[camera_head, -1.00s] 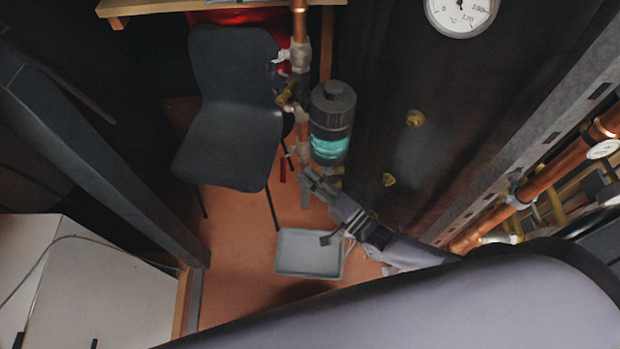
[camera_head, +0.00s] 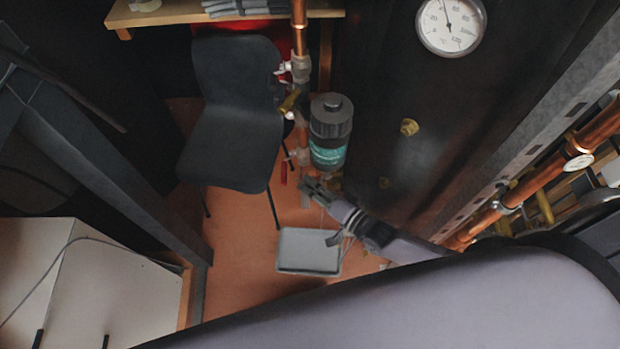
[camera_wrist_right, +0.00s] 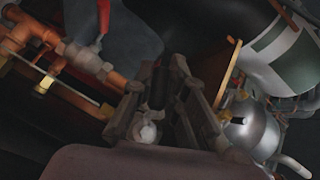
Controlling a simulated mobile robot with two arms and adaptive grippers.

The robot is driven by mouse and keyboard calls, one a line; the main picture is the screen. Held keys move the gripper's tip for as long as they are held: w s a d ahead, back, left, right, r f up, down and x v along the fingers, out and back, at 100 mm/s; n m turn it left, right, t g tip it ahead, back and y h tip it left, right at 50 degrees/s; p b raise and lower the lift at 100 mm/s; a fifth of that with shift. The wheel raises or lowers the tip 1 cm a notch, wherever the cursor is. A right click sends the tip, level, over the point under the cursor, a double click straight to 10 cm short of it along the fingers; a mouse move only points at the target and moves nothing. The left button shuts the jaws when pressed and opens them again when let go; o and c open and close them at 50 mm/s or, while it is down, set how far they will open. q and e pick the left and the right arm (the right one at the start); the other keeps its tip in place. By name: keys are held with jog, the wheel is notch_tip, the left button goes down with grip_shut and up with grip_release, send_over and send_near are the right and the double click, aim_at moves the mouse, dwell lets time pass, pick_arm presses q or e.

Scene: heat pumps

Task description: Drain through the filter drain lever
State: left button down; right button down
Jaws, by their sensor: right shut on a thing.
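The filter (camera_head: 330,130), with a dark ribbed cap and a teal body, hangs upright beside the copper pipe in the head view. My right gripper (camera_head: 308,187) is just below it and slightly left, its fingers close together. In the right wrist view my right gripper (camera_wrist_right: 158,92) has its fingers on either side of a small pale round part (camera_wrist_right: 147,131). The filter drain lever is not clearly visible; what the fingers hold is small and mostly hidden by them, at the drain's place under the filter. My left gripper is not in view.
A grey tray (camera_head: 308,252) lies on the floor below my right gripper. A dark chair (camera_head: 235,120) stands left of the filter. A red handle (camera_head: 284,173) hangs by the pipe. A dark panel with a gauge (camera_head: 451,25) is at right. A white cabinet (camera_head: 100,285) is at lower left.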

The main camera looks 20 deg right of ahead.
jog(key=shift+s+d+f+n+g+h+p, duration=0.2)
jog(key=shift+d+f+n+g+h+p, duration=0.35)
jog(key=shift+n+g+h+p, duration=1.1)
jog(key=shift+s+d+f+n+g+h+p, duration=0.1)
jog(key=shift+s+d+f+n+h+p, duration=0.45)
jog(key=shift+p, duration=2.15)
jog(key=shift+w+d+f+n+g+h+p, duration=0.15)
jog(key=shift+d+f+n+g+h+p, duration=0.5)
jog(key=shift+h+p, duration=1.35)
jog(key=shift+d+r, duration=0.15)
jog(key=c, duration=1.6)
grip_release()
jog(key=shift+r, duration=0.1)
jog(key=v, duration=1.2)
jog(key=shift+w+d+r, duration=0.1)
jog(key=shift+w+r, duration=0.05)
jog(key=shift+w, duration=0.05)
